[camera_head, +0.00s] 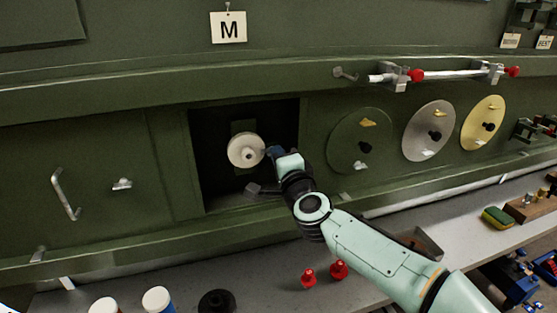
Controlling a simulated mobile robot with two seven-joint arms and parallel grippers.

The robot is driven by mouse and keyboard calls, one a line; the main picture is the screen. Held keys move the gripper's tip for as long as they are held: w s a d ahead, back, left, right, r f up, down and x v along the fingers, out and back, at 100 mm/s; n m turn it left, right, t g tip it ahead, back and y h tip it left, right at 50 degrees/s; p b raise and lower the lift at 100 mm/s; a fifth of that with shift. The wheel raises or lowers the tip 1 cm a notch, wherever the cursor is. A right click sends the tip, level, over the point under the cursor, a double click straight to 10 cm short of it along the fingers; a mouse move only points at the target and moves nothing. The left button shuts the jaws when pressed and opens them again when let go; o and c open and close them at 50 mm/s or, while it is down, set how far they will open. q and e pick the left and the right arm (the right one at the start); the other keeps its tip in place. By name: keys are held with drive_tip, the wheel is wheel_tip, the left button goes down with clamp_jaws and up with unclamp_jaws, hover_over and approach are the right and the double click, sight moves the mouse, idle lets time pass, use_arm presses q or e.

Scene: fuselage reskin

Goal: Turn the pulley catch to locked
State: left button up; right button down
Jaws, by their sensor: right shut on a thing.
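My right gripper (266,171) reaches into the bay from the right, at the lower right of the pulley. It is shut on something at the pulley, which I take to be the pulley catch. The catch itself is hidden behind the gripper, so its position cannot be told. My left gripper is not in view.
Green (342,133), grey (418,147) and yellow (472,139) round covers are right of the bay. A white bar (440,74) with red knobs runs above them. A grey shelf (262,292) below holds red pieces (308,278), white bottles (157,300) and a black part (217,302).

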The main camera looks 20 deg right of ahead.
drive_tip(key=shift+m, duration=0.7)
drive_tip(key=c, duration=1.3)
unclamp_jaws()
drive_tip(key=s+b, duration=0.2)
drive_tip(key=s, duration=1.1)
drive_tip(key=shift+s+d, duration=0.2)
drive_tip(key=shift+d, duration=0.05)
